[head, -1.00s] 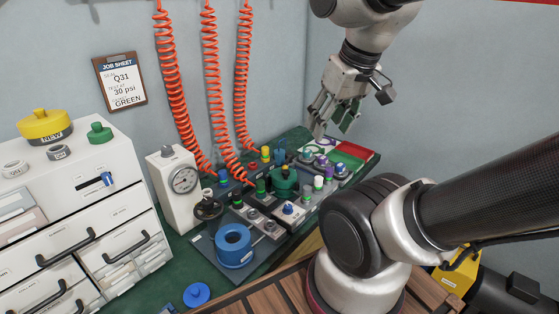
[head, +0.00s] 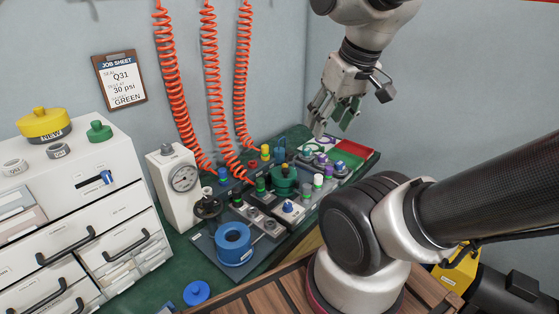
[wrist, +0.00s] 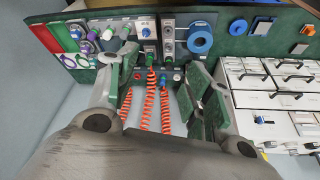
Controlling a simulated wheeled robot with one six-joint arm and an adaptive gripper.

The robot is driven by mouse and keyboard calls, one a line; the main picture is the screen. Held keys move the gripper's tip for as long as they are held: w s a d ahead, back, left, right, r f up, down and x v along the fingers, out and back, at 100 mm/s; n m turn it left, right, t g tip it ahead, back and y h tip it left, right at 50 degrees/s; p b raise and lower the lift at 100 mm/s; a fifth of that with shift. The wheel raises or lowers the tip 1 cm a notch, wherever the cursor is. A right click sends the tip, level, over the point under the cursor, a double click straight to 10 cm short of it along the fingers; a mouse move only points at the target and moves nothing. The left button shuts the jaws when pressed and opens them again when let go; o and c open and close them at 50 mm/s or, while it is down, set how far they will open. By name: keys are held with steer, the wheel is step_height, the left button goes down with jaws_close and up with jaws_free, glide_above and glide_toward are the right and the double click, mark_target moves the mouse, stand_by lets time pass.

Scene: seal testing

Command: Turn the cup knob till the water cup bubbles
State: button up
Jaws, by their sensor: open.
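My gripper (head: 329,118) is open and empty, above the far right part of the green bench. In the wrist view its two fingers (wrist: 158,78) stand wide apart with the coiled hoses between them. A panel of fittings stands on the bench, with a blue knob on a white plate (head: 289,208) and a green round fitting (head: 284,180). A small bluish cylinder (head: 280,143) at the back may be the water cup; I see no bubbles and cannot tell its contents. I cannot tell which knob is the cup knob. My gripper touches none of them.
A white pressure gauge (head: 184,179) stands left of the panel, beside a blue ring (head: 233,236). Orange coiled hoses (head: 211,90) hang down to the panel. White drawers (head: 90,220) stand at left. A job sheet (head: 121,80) reads Q31, 30 psi, GREEN.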

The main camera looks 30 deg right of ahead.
step_height(320, 180, down, 5)
steer(key=w+g, duration=0.2)
steer(key=g, duration=0.1)
steer(key=n+g, duration=0.2)
steer(key=n, duration=0.2)
glide_above(288, 204)
steer(key=shift+y, duration=0.3)
steer(key=f, duration=3.1)
steer(key=shift+s+f, duration=0.15)
steer(key=shift+s, duration=0.25)
steer(key=shift+w+d+t, duration=0.1)
steer(key=shift+w+t, duration=0.2)
steer(key=shift+w, duration=0.05)
steer(key=shift+w+f+n, duration=0.1)
steer(key=shift+f+n, duration=0.1)
steer(key=shift+n, duration=0.2)
step_height(288, 204, down, 7)
steer(key=shift+f, duration=0.15)
steer(key=shift+c, duration=0.2)
